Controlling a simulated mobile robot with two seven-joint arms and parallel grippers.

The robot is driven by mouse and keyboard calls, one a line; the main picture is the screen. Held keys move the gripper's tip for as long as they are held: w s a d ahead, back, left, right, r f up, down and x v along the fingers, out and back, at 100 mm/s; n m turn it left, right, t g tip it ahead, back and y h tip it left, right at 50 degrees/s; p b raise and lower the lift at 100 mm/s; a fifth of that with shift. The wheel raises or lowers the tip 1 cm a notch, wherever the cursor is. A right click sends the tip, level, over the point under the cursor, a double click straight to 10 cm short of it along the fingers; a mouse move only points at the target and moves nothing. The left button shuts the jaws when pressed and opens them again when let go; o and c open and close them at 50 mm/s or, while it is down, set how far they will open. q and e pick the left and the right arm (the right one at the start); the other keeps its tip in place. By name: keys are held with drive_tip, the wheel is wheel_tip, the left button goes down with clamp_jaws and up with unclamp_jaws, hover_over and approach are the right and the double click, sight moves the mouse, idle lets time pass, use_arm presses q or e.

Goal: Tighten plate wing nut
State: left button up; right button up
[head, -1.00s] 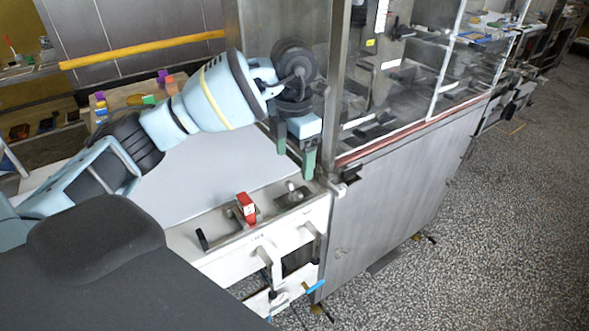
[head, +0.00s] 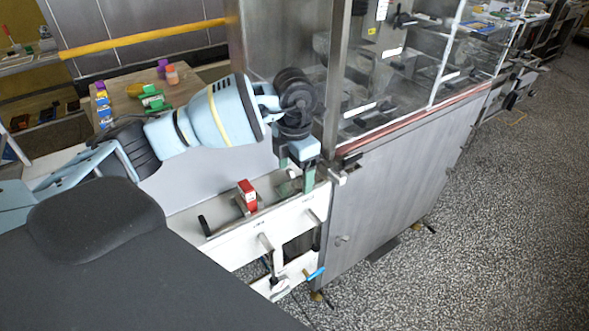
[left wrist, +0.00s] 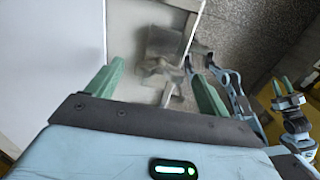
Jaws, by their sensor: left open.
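My left gripper (head: 295,170) is open over the right end of the white panel, its two green fingers pointing down. In the left wrist view its fingers (left wrist: 155,72) stand apart, with a blurred grey metal fitting (left wrist: 160,66) below and between them. That fitting may be the wing nut on its plate; its shape is too unclear to tell. In the head view the wing nut's spot is mostly hidden by the fingers. My right gripper (left wrist: 282,87) shows small at the right of the left wrist view, its green fingers apart and empty.
A red block-like part (head: 247,195) and a black handle (head: 204,226) stand on the white panel (head: 240,245). A glazed steel cabinet (head: 390,200) stands close to the right of my left gripper. A blue-handled lever (head: 314,274) sits lower down.

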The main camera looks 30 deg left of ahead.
use_arm(q)
drive_tip(key=c, duration=1)
